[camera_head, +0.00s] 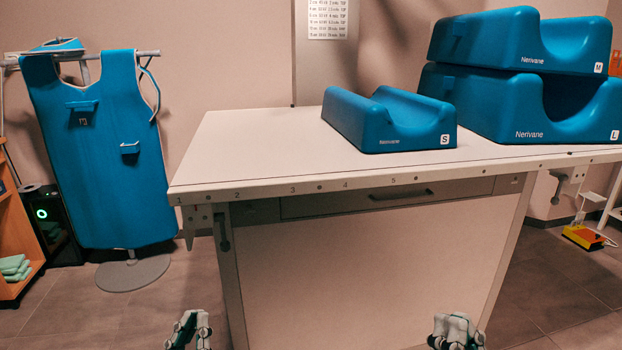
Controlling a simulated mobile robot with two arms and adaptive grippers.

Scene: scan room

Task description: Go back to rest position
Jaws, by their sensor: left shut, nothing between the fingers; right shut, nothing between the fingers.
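My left gripper (188,330) is at the bottom edge of the head view, left of the middle, in front of the table. It is shut and empty. My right gripper (456,331) is at the bottom edge, right of the middle. It is shut and empty too. Both are low, below the level of the table top (250,145) and apart from the things on it. The lower parts of both grippers are cut off by the frame.
A small blue cushion marked S (390,122) lies on the table. At the right, a blue cushion marked M (520,40) is stacked on one marked L (520,105). A blue apron (100,150) hangs on a stand at the left. Floor is clear between stand and table.

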